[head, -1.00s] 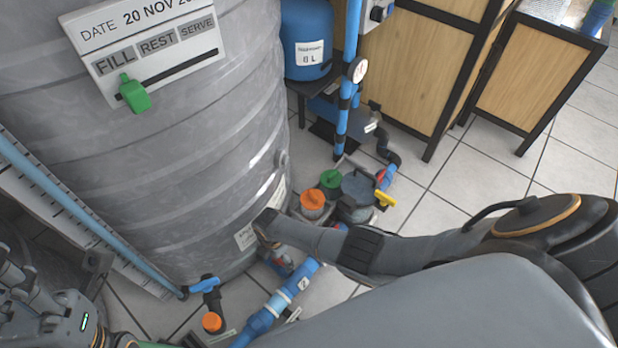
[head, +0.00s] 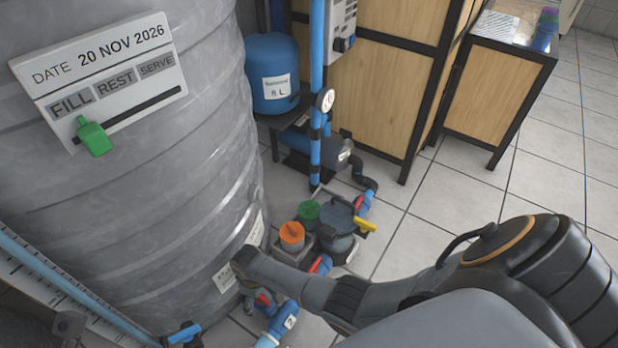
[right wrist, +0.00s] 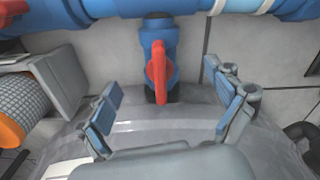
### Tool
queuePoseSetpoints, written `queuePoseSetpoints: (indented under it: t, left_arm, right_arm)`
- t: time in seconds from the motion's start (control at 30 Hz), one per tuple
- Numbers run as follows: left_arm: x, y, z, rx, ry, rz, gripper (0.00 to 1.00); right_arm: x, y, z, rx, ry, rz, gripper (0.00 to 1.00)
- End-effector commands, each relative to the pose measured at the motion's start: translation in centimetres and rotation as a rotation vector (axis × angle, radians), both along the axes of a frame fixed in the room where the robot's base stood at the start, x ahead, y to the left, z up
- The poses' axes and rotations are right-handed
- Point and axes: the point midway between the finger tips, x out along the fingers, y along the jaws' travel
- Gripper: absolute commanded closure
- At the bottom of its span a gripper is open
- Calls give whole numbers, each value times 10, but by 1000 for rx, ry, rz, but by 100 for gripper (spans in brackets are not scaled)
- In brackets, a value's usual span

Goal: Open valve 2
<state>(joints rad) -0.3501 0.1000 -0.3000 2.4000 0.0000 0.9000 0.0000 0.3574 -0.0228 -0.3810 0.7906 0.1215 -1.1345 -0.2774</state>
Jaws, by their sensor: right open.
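A blue valve with a red lever handle (right wrist: 158,70) stands in the upper middle of the right wrist view, joined to a blue pipe (right wrist: 225,8). In the head view, a blue pipe labelled 2 (head: 288,322) lies low beside the grey tank (head: 150,215). My right gripper (head: 243,262) reaches down by the tank's lower side. In the right wrist view, its two fingers (right wrist: 170,108) are open and apart, with the red handle showing beyond the gap between them. I see nothing held. I cannot tell contact with the handle. My left gripper is not clearly visible.
A blue tank (head: 272,75) and wooden cabinets (head: 385,85) stand behind. Tiled floor is clear at right.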

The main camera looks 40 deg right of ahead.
Motion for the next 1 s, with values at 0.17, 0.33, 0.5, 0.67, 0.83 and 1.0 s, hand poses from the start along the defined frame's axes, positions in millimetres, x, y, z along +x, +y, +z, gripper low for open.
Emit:
queuePoseSetpoints:
  t: [0.17, 0.33, 0.5, 0.67, 0.83, 1.0]
  left_arm:
    - [0, 0, -17, 0, 0, 0, 65]
    - [0, 0, 14, 0, 0, 0, 65]
    - [0, 0, 36, 0, 0, 0, 65]
    - [0, 0, 56, 0, 0, 0, 65]
    - [0, 0, 76, 0, 0, 0, 65]
    - [0, 0, 75, 0, 0, 0, 65]
  right_arm:
    - [0, 0, -4, 2, -1, -227, 8]
    - [0, 0, 37, 1, -1, -241, 8]
    - [0, 0, 69, 1, -1, -239, 8]
    - [0, 0, 101, 1, -1, -238, 8]
    - [0, 0, 134, 1, -1, -238, 8]
    - [-15, -2, 143, 18, -17, -251, 8]
